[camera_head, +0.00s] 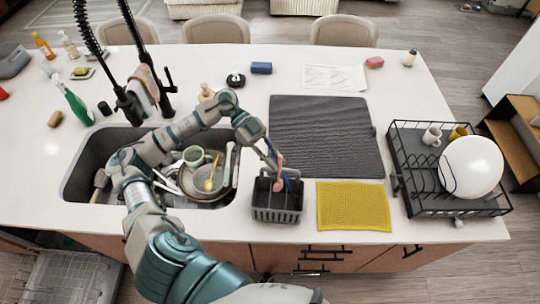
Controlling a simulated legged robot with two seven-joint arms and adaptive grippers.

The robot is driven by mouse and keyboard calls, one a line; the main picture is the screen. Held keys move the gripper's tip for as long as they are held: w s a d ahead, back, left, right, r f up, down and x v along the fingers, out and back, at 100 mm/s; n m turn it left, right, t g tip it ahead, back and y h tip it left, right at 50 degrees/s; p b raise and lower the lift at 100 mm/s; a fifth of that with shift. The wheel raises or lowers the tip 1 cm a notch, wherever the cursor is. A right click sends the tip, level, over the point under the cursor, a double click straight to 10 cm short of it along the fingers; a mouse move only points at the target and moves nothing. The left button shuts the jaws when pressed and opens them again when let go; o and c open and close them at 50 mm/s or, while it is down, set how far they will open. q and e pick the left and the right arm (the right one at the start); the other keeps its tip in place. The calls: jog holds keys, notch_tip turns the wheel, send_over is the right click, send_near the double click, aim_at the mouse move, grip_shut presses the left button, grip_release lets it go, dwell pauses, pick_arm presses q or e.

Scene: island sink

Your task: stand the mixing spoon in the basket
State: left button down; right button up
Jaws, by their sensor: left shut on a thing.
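The dark grey basket (277,214) stands on the counter's front edge, just right of the sink. A salmon-pink utensil (279,176), which looks like the mixing spoon, is roughly upright over the basket with its lower end at or inside it. My left gripper (272,163) is directly above the basket, shut on this utensil. The fingertips are small and partly hidden, and I cannot tell whether the spoon touches the basket's floor. A thin blue item shows beside it at the basket. My right gripper is out of view.
The sink (88,168) left of the basket holds dishes, a green mug (194,157) and utensils. A yellow cloth (354,206) lies right of the basket, a dark mat (325,135) behind. A black rack (408,190) with a white round dish (471,166) stands farther right.

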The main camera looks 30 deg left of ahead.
pick_arm(q)
notch_tip(320, 180, down, 8)
jog(key=b, duration=0.2)
jog(key=shift+d+b, duration=0.35)
jog(key=shift+d, duration=0.05)
jog(key=c, duration=1)
grip_release()
jog(key=shift+a, duration=0.35)
jog(key=shift+c, duration=0.2)
jog(key=v, duration=1.2)
jog(key=shift+f, duration=0.25)
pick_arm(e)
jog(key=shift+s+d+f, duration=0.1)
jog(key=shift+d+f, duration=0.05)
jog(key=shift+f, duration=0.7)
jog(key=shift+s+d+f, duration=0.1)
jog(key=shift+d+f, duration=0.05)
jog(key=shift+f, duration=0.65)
